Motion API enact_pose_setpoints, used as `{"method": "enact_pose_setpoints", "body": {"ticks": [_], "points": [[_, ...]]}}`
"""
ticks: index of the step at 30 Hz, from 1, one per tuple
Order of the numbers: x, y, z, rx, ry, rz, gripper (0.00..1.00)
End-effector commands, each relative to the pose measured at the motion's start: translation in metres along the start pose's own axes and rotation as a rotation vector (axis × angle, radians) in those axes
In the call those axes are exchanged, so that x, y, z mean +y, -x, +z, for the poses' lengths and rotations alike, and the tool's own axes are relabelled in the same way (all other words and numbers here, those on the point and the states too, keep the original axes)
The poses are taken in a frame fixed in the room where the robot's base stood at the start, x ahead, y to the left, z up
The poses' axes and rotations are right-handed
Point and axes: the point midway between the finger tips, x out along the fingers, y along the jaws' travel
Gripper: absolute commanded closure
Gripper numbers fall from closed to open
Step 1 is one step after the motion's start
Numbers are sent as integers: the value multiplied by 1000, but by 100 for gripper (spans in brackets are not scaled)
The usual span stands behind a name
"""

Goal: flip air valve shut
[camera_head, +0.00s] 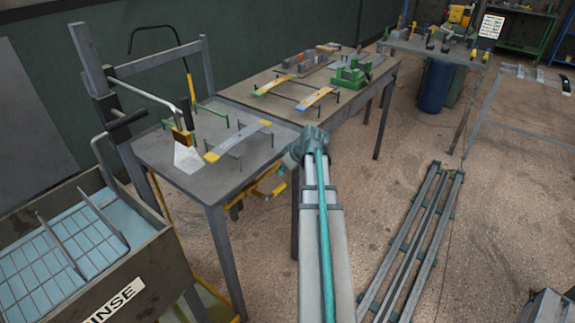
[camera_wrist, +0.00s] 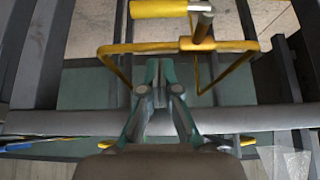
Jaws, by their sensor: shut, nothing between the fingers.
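In the wrist view, a thick yellow handle (camera_wrist: 160,8) runs across the top, beside a metal stem (camera_wrist: 203,28). A thin yellow bar frame (camera_wrist: 235,46) spans below it. I cannot tell for sure which part is the air valve's lever. My gripper (camera_wrist: 160,68) is shut and empty, with its tips just below the yellow crossbar in the picture; contact is unclear. In the head view, yellow parts (camera_head: 266,186) show under the near table's right edge, partly hidden by my arm.
A grey pipe (camera_wrist: 50,122) crosses behind my fingers in the wrist view. The near table (camera_head: 165,158) holds a leaf spring (camera_head: 238,141) and a clamp fixture. A rinse tank (camera_head: 125,300) stands at left, a floor rack (camera_head: 415,240) at right.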

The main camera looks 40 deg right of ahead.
Motion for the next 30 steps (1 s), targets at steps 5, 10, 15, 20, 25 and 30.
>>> {"method": "enact_pose_setpoints", "body": {"ticks": [5,10,15,20,25,30], "points": [[0,-34,2,-2,-1,-2,100],[-1,-47,18,-2,-1,-1,100],[0,-55,26,0,1,1,100],[0,-57,28,0,1,1,100],[0,-57,28,0,1,1,100],[-1,-58,28,0,0,-3,100]]}}
